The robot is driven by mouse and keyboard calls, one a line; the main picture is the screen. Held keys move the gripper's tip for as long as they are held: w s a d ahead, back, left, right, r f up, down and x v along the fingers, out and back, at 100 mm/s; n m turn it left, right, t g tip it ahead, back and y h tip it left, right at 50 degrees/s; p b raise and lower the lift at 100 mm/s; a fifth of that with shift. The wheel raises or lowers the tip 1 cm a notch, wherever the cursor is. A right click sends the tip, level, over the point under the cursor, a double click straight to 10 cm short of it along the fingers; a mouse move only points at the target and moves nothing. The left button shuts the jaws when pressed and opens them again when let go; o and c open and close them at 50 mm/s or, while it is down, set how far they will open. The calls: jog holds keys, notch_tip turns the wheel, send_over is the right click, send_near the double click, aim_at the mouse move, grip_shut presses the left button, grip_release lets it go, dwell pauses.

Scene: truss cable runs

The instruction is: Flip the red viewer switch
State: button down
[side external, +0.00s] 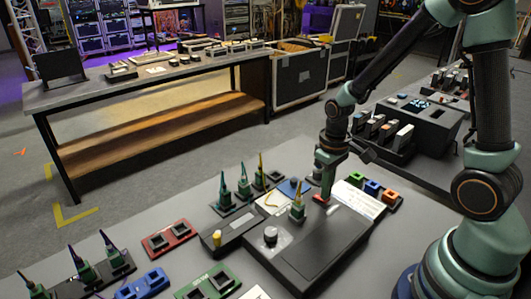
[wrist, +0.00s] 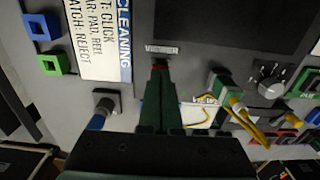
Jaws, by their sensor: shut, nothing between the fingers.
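The red viewer switch (wrist: 160,64) sits just below the printed VIEWER label (wrist: 162,49) in the wrist view, partly hidden by my fingertips. In the side view the red switch (side external: 321,198) shows at the back of the dark grey console (side external: 325,248), right under my gripper (side external: 322,186). My gripper (wrist: 160,75) is shut and empty, pointing down with its tips at the switch. I cannot tell whether the tips touch it, or which way the switch is set.
A knob (wrist: 268,80) and a green connector with a yellow lead (wrist: 228,92) stand right of my fingers. A blue-ended plug (wrist: 100,112) is at the left. The cleaning card (wrist: 98,35) and coloured sockets (side external: 373,187) lie close by. The grey tabletop (side external: 170,210) has clear patches.

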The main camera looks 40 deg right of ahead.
jog(key=shift+f, duration=0.35)
jog(key=shift+r, duration=3.55)
jog(key=s+a+r+t, duration=0.2)
jog(key=r, duration=0.4)
jog(key=s+a+r+t, duration=0.2)
jog(key=r+t, duration=0.1)
jog(key=r, duration=0.3)
jog(key=shift+a+r+t, duration=0.25)
jog(key=shift+r+t, duration=0.05)
jog(key=shift+r, duration=0.05)
